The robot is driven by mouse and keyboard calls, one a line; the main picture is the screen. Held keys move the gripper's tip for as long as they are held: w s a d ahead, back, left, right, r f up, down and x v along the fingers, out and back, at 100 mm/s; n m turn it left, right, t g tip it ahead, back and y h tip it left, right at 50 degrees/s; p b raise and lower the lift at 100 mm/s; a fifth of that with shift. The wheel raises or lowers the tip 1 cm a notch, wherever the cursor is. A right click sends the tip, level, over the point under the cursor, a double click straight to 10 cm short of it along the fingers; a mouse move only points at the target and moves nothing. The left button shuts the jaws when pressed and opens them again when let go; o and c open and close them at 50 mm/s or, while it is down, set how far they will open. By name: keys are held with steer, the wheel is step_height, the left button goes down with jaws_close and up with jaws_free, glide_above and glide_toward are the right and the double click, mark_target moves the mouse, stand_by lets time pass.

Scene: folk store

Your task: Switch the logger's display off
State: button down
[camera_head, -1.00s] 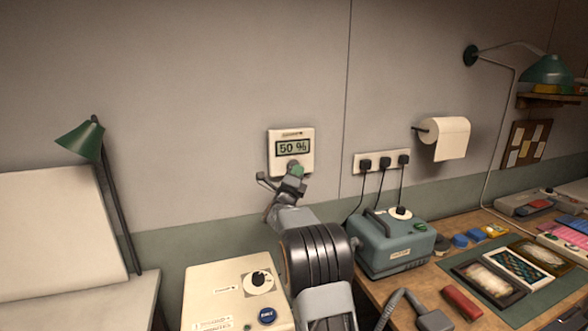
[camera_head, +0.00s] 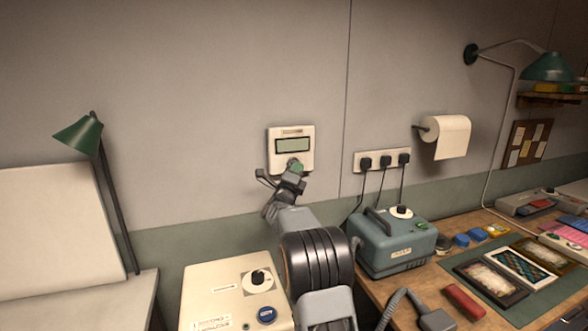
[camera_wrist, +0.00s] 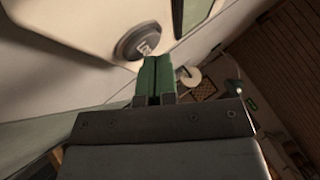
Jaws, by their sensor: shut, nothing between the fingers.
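The logger (camera_head: 304,135) is a small cream square unit on the grey wall. Its display (camera_head: 292,145) is blank, with no digits showing. In the wrist view its round dark grey button (camera_wrist: 139,38) sits on the cream face, just beyond my fingertips. My gripper (camera_head: 298,168) is at the logger's lower edge and covers part of it in the head view. In the wrist view the green fingers of my gripper (camera_wrist: 156,76) are together with nothing between them. I cannot tell whether the tips touch the button.
A teal box (camera_head: 384,258) with a knob stands on the wooden bench below right. A cream box (camera_head: 207,283) with a dial and blue button stands below left of my arm. A socket strip (camera_head: 369,155) with black plugs is right of the logger.

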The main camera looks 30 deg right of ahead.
steer(key=shift+s+b, duration=0.2)
steer(key=shift+b, duration=0.1)
steer(key=s+a+b, duration=0.1)
steer(key=s+b, duration=0.5)
steer(key=shift+a, duration=0.3)
steer(key=shift+w, duration=0.1)
stand_by(0.5)
